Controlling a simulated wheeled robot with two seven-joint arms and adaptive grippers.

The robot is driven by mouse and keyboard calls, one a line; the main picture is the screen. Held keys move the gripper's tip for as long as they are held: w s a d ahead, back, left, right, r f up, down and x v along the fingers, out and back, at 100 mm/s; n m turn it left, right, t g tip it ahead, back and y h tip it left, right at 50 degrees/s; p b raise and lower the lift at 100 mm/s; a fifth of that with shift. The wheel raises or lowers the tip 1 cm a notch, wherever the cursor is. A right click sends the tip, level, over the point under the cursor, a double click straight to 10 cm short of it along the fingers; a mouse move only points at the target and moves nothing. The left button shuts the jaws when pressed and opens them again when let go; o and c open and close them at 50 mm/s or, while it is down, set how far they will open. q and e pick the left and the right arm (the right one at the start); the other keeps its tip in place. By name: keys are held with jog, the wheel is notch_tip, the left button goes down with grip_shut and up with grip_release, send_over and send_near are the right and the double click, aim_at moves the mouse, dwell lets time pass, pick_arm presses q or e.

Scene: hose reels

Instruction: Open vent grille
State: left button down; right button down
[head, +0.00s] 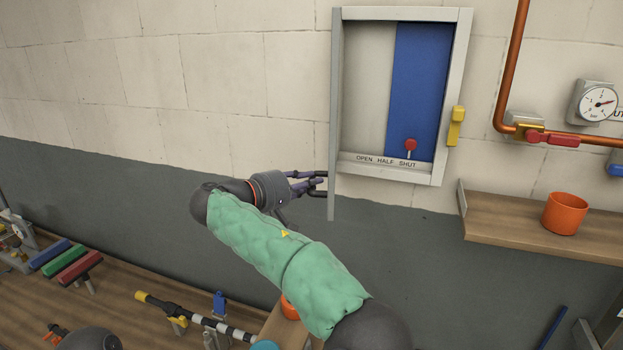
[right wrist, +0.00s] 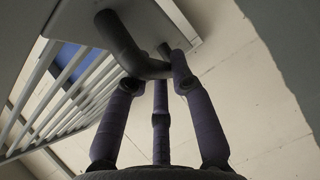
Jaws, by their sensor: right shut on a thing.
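The vent grille (head: 335,110) is hinged at the left side of a grey wall frame (head: 425,14) and stands swung out, nearly edge-on in the head view. My right gripper (head: 316,184) is shut on the grille's dark bent handle near its lower end. In the right wrist view the fingers (right wrist: 164,68) close around the handle (right wrist: 122,42), beside pale slats (right wrist: 62,98). Inside the frame are a blue panel (head: 418,80) on the right and a pale panel on the left. A red knob (head: 411,145) stands above the word SHUT. My left gripper is not in view.
A yellow latch (head: 455,126) is on the frame's right side. Further right are a copper pipe (head: 507,70), a gauge (head: 598,101) and a shelf (head: 510,226) with an orange cup (head: 565,213). A wooden bench (head: 120,310) with tools lies lower left.

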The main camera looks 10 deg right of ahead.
jog(key=shift+f, duration=0.25)
jog(key=c, duration=1.3)
grip_release()
jog(key=shift+a+r, duration=0.1)
jog(key=v, duration=1.2)
